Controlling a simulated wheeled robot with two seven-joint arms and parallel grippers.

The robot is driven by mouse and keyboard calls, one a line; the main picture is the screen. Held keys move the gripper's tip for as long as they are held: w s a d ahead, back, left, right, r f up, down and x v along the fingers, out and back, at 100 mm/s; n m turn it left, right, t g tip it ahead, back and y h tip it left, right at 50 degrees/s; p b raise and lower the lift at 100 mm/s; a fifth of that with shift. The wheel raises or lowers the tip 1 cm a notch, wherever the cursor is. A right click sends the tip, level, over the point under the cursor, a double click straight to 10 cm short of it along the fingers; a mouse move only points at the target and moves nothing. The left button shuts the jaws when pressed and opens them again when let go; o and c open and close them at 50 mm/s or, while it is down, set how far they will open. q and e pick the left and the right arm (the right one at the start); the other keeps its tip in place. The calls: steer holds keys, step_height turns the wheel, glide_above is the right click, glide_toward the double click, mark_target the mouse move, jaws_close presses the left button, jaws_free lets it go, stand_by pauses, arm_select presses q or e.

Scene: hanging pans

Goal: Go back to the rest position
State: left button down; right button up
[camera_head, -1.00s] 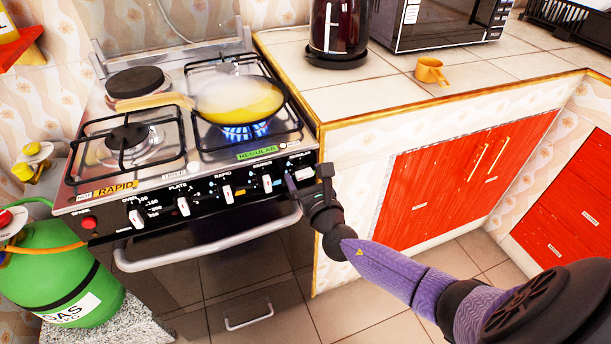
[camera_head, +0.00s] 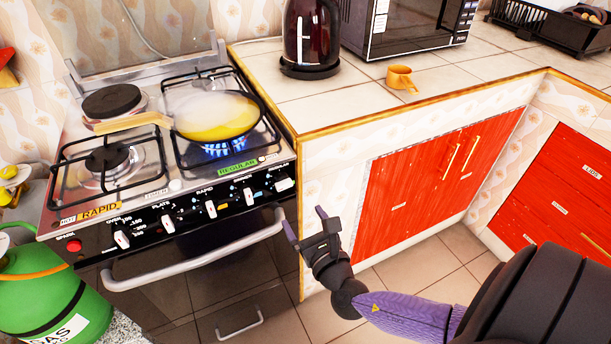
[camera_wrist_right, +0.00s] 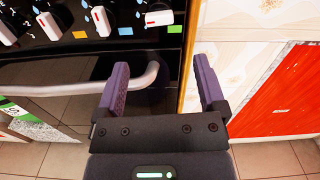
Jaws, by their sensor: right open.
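My right gripper (camera_head: 305,222) is open and empty. In the head view it hangs in front of the counter's white side panel, just right of the stove's oven handle (camera_head: 200,255). In the right wrist view its two purple fingers (camera_wrist_right: 160,90) stand wide apart with nothing between them. The pan's wooden handle points left. My left gripper is not in view.
The counter (camera_head: 330,110) right of the stove holds a kettle (camera_head: 311,38), a microwave (camera_head: 410,25) and an orange cup (camera_head: 401,78). Red cabinet doors (camera_head: 440,190) are below. A green gas bottle (camera_head: 45,285) stands at the lower left. Tiled floor is free in front of the cabinets.

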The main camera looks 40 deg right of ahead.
steer(key=s+d+f+m+g+p, duration=0.25)
steer(key=s+f+m+g, duration=0.95)
steer(key=s+f+m, duration=0.75)
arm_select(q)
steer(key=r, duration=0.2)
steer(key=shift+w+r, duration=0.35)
arm_select(e)
steer(key=s+a+f+m+g+y, duration=0.1)
steer(key=s+a+f+m+g, duration=0.2)
steer(key=s+m, duration=0.3)
steer(key=s+a+f+m+g+y, duration=0.2)
steer(key=s+m, duration=0.4)
steer(key=s, duration=0.7)
step_height(320, 180, down, 3)
steer(key=shift+s+a+r+g+y, duration=0.1)
steer(key=shift+s+a+g+y, duration=0.3)
steer(key=shift+a, duration=0.75)
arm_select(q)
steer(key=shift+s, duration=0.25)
arm_select(e)
steer(key=shift+w, duration=0.1)
